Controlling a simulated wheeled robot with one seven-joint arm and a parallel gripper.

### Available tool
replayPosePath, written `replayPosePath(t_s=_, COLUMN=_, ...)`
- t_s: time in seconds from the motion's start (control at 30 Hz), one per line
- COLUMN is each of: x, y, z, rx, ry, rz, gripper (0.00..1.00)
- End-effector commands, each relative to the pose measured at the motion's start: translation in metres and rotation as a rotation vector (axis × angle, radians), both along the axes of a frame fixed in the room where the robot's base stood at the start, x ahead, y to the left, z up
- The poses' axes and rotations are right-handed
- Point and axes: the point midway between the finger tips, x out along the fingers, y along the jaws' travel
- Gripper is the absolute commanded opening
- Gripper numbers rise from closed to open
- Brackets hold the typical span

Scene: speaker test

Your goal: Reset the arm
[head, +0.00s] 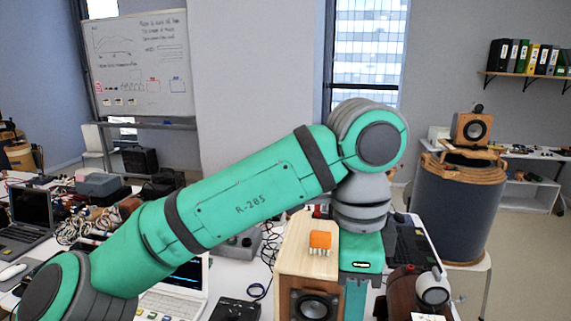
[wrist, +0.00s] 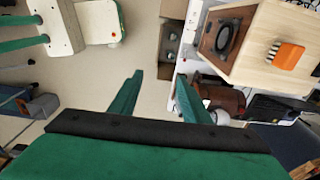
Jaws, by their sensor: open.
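My arm crosses the head view from lower left to centre, then bends down at the wrist. My gripper (head: 357,298) hangs fingers down just right of a light wooden speaker (head: 293,261). In the wrist view my gripper (wrist: 159,76) shows two green fingers spread apart with nothing between them. The speaker also shows in the wrist view (wrist: 258,76), at the upper right. An orange block with pale prongs (head: 320,241) rests on top of the speaker; it also shows in the wrist view (wrist: 288,54). The fingertips are partly hidden in the head view.
A dark brown object with a white round part (head: 433,287) stands right of the gripper. A black keyboard (head: 414,247) lies behind it. A laptop (head: 178,290) and cables are at left. Bare floor shows below (wrist: 140,50).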

Motion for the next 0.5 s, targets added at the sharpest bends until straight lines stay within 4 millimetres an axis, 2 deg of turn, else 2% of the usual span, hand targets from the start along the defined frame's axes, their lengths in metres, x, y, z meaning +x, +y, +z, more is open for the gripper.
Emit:
replayPosePath(t_s=0.27, x=0.01, y=-0.024, z=-0.015, rx=-0.133, ry=-0.005, rz=-0.002, gripper=0.43)
replayPosePath(t_s=0.5, x=0.021, y=-0.054, z=-0.031, rx=-0.304, ry=-0.01, rz=0.006, gripper=0.43)
